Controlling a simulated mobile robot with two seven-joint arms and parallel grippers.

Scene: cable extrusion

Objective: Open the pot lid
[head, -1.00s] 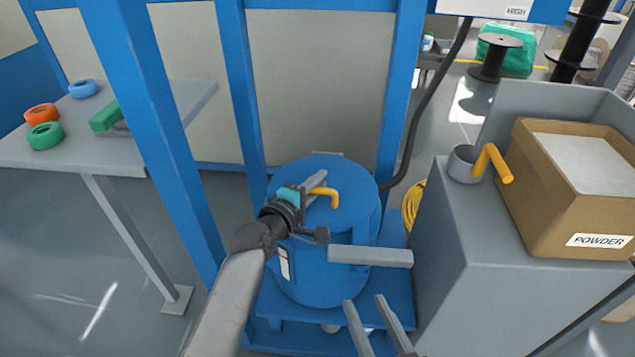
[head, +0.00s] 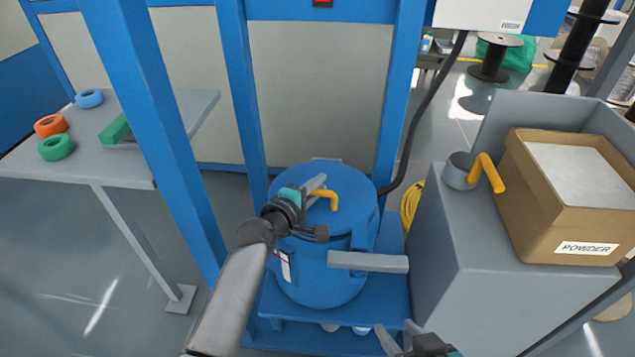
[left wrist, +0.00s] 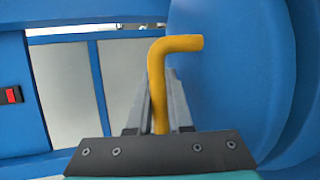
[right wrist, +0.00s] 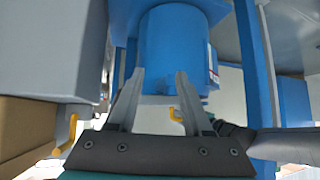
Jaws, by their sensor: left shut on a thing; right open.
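The blue pot (head: 322,270) stands upright on a blue base, with its round blue lid (head: 350,205) on top. A yellow bent handle (head: 326,194) rises from the lid. My left gripper (head: 318,184) is at the lid and shut on this handle; the left wrist view shows the yellow handle (left wrist: 163,85) between its fingers. The lid looks seated on the pot. My right gripper (head: 398,340) is open and empty, low in front of the pot. The right wrist view shows its spread fingers (right wrist: 155,100) with the pot (right wrist: 175,50) beyond them.
A grey bar (head: 368,262) sticks out to the right at the pot's front. Blue frame posts (head: 245,100) stand around it. On the right, a grey cabinet (head: 440,240) carries a scoop with a yellow handle (head: 487,170) and a powder box (head: 530,220). Tape rolls (head: 57,147) lie on the left table.

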